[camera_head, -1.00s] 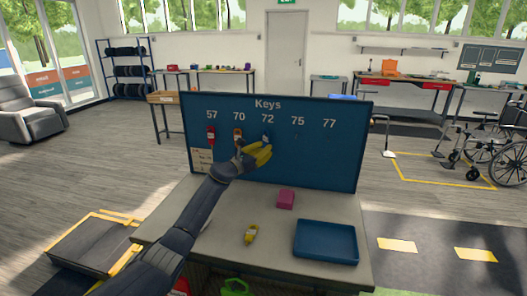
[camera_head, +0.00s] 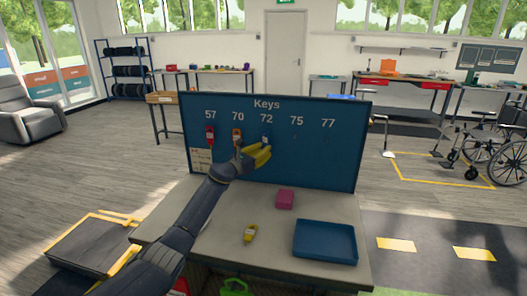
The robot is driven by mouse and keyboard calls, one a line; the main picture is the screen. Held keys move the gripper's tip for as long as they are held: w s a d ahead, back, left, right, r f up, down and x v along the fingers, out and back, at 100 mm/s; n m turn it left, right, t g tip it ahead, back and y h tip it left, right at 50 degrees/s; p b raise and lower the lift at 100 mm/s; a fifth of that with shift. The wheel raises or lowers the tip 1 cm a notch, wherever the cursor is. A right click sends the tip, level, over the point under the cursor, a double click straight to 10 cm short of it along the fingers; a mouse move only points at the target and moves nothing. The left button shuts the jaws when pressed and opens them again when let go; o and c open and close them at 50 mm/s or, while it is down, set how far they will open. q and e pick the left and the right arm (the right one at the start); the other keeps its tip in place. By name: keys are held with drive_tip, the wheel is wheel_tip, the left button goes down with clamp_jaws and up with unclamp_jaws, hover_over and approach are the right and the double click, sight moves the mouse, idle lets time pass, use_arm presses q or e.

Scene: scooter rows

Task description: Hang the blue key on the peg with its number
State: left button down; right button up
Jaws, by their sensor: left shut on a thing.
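The blue key (camera_head: 265,141) is at the key board (camera_head: 330,160), just under the number 72. My left gripper (camera_head: 262,150), with yellow fingers, is shut on it in front of the board. The fingers hide part of the key, and I cannot tell whether it is around the peg. A red key (camera_head: 210,135) hangs under 57 and an orange key (camera_head: 237,138) under 70. No keys show under 75 and 77. My right gripper is not in view.
On the table (camera_head: 200,240) below the board are a yellow key (camera_head: 250,233), a pink block (camera_head: 285,199) and a blue tray (camera_head: 325,257) that looks empty. The orange key is close to the left of my left gripper.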

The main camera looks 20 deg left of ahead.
use_arm(q)
drive_tip(key=c, duration=1.2)
unclamp_jaws()
